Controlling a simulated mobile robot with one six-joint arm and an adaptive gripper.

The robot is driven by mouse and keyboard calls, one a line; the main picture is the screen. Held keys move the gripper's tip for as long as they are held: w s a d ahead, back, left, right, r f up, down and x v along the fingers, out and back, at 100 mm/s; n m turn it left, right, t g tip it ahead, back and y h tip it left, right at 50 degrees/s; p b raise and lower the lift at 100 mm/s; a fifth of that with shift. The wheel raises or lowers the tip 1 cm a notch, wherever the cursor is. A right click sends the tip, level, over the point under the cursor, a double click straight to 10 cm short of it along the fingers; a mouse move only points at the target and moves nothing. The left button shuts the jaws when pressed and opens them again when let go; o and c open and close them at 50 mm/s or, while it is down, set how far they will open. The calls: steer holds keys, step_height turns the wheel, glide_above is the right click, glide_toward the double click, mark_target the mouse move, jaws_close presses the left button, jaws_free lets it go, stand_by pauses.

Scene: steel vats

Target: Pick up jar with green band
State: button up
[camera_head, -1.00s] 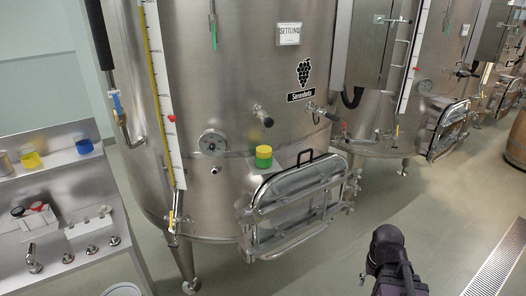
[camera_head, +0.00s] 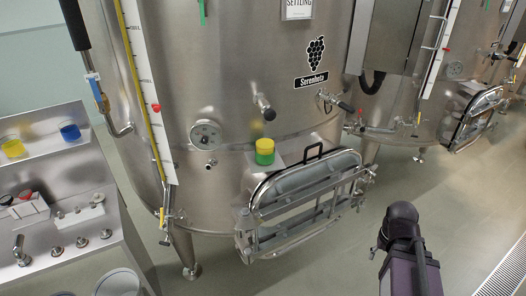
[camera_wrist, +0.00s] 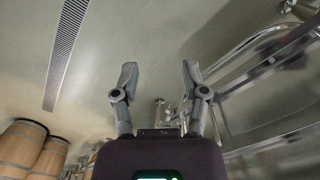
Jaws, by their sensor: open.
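The jar with the green band (camera_head: 265,152) has a yellow top and a green lower part. In the head view it stands upright on the ledge above the steel hatch of the nearest vat. My gripper (camera_wrist: 158,78) shows in the wrist view with its two fingers apart and nothing between them. In the head view only part of my arm shows at the lower right, clear of the jar. The jar is not seen in the wrist view.
The hatch (camera_head: 307,190) with its frame and handle juts from the vat (camera_head: 240,60). A valve (camera_head: 264,107) sticks out above the jar. A counter at left holds a yellow cup (camera_head: 13,148) and a blue cup (camera_head: 70,132). Barrels (camera_wrist: 22,146) show in the wrist view.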

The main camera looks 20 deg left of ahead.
steer(key=shift+d, duration=0.3)
steer(key=o, duration=0.5)
steer(key=shift+d, duration=0.15)
steer(key=shift+o, duration=0.5)
steer(key=shift+w+a+r, duration=0.1)
steer(key=shift+w+a, duration=0.15)
steer(key=shift+w, duration=0.05)
steer(key=w+a+r+n+t+h+p, duration=0.1)
steer(key=w+a+r+n+h, duration=0.15)
steer(key=a+n, duration=0.35)
steer(key=w+a+r+n+t+h+p, duration=0.25)
steer(key=w+a+n, duration=0.2)
steer(key=a, duration=0.45)
steer(key=w+a+r+n+t+h+p, duration=0.1)
steer(key=w+a+r+n+h, duration=0.15)
steer(key=a+n, duration=0.4)
steer(key=s+a+r+n+t, duration=0.1)
steer(key=a+r+n, duration=0.3)
steer(key=a, duration=0.5)
steer(key=s+a+r+n+t+p, duration=0.1)
steer(key=a+r+n+t, duration=0.3)
steer(key=a, duration=0.6)
steer(key=s+a+r+n+t+p, duration=0.1)
steer(key=a+r+n+t, duration=0.2)
steer(key=a, duration=0.6)
steer(key=shift+s+a+r+n, duration=0.15)
steer(key=shift+s+r+n, duration=0.2)
steer(key=shift+r+n, duration=0.5)
steer(key=shift+w+f, duration=0.1)
steer(key=shift+f, duration=0.1)
